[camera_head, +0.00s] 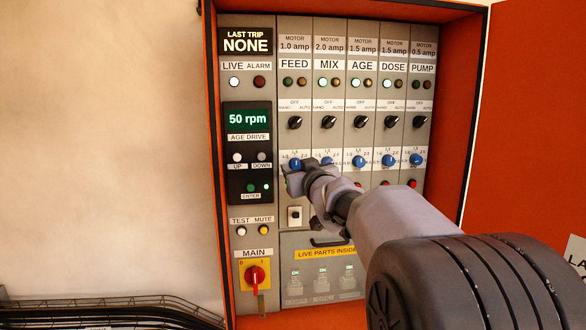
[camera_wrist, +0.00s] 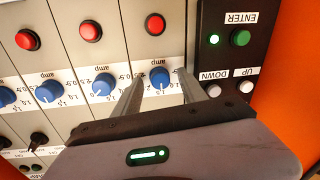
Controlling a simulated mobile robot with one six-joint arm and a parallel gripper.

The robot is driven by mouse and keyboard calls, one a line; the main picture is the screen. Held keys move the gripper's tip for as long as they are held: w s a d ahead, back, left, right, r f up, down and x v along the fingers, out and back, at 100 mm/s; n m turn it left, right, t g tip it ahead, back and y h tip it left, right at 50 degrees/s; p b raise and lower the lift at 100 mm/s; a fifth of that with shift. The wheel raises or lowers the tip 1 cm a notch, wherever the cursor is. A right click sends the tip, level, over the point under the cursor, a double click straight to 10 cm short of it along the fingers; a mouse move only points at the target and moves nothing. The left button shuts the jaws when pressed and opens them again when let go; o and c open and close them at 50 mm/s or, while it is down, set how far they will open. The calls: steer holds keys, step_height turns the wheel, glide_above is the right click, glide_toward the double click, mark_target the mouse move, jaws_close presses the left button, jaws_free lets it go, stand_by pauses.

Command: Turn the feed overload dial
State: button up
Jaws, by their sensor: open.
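The feed overload dial (camera_head: 295,164) is a blue knob with a white pointer line, in the FEED column of the grey panel. It also shows in the wrist view (camera_wrist: 159,77), which is upside down, as the blue dial closest to the black drive panel. My gripper (camera_head: 291,174) is open at this dial, and its fingers partly cover the area just below it in the head view. In the wrist view my two fingers (camera_wrist: 160,82) stand on either side of the dial, with gaps visible. I cannot tell whether the fingertips touch the panel face.
The MIX dial (camera_head: 326,163) is close on the right, followed by the AGE dial (camera_head: 359,161) and more blue dials. Red buttons (camera_wrist: 155,23) sit below the dials. The black drive panel (camera_head: 248,150) is on the left. The orange cabinet door (camera_head: 535,110) stands open on the right.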

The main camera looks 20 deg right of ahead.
jaws_close()
steer(key=shift+n, duration=0.3)
steer(key=n, duration=0.4)
steer(key=shift+g, duration=0.3)
steer(key=shift+r+n+g, duration=0.1)
steer(key=shift+n+g, duration=0.2)
steer(key=shift+n, duration=2)
jaws_free()
